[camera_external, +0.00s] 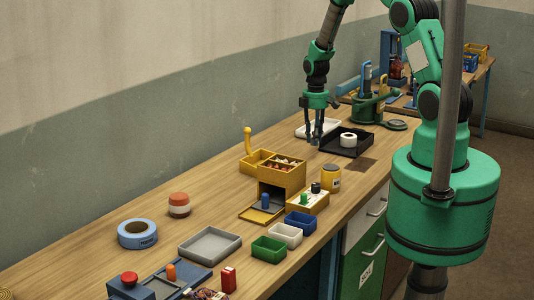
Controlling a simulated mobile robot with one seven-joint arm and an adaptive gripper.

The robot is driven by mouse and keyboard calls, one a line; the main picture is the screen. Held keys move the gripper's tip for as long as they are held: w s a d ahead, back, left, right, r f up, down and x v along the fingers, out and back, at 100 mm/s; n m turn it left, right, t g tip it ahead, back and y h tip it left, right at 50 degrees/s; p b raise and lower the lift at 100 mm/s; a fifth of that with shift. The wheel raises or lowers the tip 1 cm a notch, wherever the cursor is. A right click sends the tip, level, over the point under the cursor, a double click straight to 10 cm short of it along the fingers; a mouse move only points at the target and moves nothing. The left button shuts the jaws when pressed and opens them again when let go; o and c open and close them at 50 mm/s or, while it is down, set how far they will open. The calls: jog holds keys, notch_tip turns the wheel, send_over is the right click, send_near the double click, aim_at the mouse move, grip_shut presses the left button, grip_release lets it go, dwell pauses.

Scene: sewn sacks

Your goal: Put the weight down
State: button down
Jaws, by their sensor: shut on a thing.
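My gripper (315,141) points straight down over the back part of the workbench, at the front edge of a white tray (302,130) and just left of a black tray (358,153). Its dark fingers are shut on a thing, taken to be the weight. The weight is too small and too hidden by the fingers to make out its shape or colour. I cannot tell whether it touches the bench.
A white roll (348,140) lies in the black tray. A green device (368,110) stands behind it. A yellow box unit (282,175), a yellow jar (331,178) and several small bins stand nearer. Bare wood lies left of the yellow unit.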

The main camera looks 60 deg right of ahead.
jog(key=shift+n, duration=0.3)
jog(key=s+a, duration=0.1)
jog(key=s, duration=0.4)
jog(key=s+a+b, duration=0.1)
jog(key=s+a, duration=0.1)
jog(key=s, duration=0.3)
jog(key=s+a, duration=0.2)
jog(key=s, duration=0.4)
jog(key=shift+a+r, duration=0.15)
jog(key=s+a, duration=0.2)
jog(key=s, duration=0.2)
jog(key=s+a+b, duration=0.1)
jog(key=s+a, duration=0.1)
jog(key=s, duration=0.3)
jog(key=s+a+f, duration=0.1)
jog(key=s+a, duration=0.1)
jog(key=s, duration=0.2)
jog(key=shift+s+a+f, duration=0.1)
jog(key=shift+s, duration=0.05)
send_over(346, 171)
jog(key=shift+f, duration=0.75)
jog(key=shift+f, duration=1.75)
jog(key=shift+f, duration=0.2)
